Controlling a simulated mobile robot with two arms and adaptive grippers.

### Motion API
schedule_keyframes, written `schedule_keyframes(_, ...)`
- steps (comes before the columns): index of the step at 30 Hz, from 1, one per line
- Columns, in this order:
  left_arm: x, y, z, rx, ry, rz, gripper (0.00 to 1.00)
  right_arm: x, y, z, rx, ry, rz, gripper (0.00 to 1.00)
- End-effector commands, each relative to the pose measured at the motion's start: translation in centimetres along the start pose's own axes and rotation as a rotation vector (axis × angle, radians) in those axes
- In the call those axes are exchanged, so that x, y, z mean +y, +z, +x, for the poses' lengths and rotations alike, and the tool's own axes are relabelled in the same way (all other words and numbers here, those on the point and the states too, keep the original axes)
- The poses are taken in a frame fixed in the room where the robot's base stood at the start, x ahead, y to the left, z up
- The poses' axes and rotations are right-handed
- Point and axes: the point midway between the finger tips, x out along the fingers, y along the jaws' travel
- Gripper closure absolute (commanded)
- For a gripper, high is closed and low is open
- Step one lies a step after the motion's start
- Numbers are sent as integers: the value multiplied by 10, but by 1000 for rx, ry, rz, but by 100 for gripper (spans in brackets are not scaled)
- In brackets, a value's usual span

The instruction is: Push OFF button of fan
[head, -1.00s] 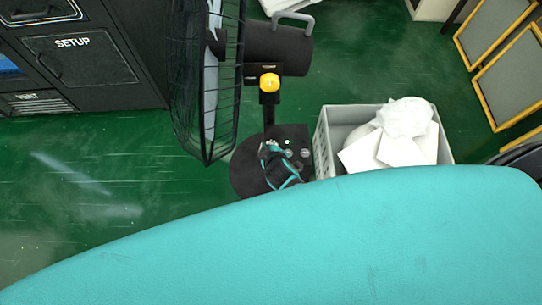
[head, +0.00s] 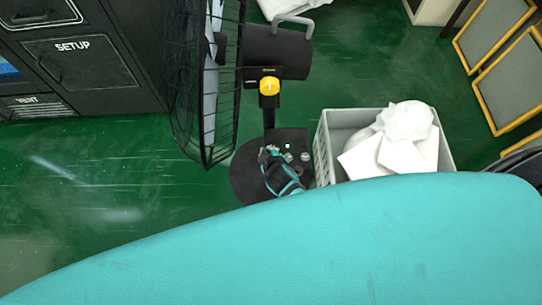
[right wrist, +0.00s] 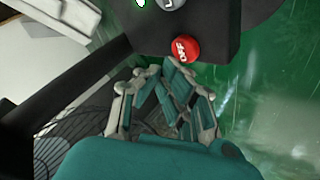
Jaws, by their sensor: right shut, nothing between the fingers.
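The black fan (head: 208,85) stands upright on a round base at centre, with a dark control panel (head: 296,136) low on its stand. In the right wrist view the red OFF button (right wrist: 184,48) sits on the panel's lower edge, with a grey button (right wrist: 172,4) and a lit green spot (right wrist: 141,3) above it. My right gripper (head: 271,152) is at the panel's left side, shut and empty. In the wrist view its fingertips (right wrist: 170,70) are just below the OFF button; I cannot tell whether they touch it. My left gripper is not in view.
A grey crate (head: 321,150) with white crumpled items stands right of the fan base. A dark cabinet (head: 95,62) marked SETUP is at the left. Yellow-framed panels (head: 497,62) stand at the right. The green floor at lower left is clear.

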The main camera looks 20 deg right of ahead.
Motion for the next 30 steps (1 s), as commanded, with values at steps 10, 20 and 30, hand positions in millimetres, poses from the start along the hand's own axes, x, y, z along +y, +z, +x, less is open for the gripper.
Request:
schedule_keyframes(10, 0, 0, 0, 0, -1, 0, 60, 0, 0, 0, 0, 0, 0, 100)
schedule_keyframes(20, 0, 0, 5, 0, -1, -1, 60, -4, 4, 5, -1, 0, 0, 100)
schedule_keyframes(30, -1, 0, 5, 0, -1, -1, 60, -4, 4, 6, 0, 0, 0, 100)
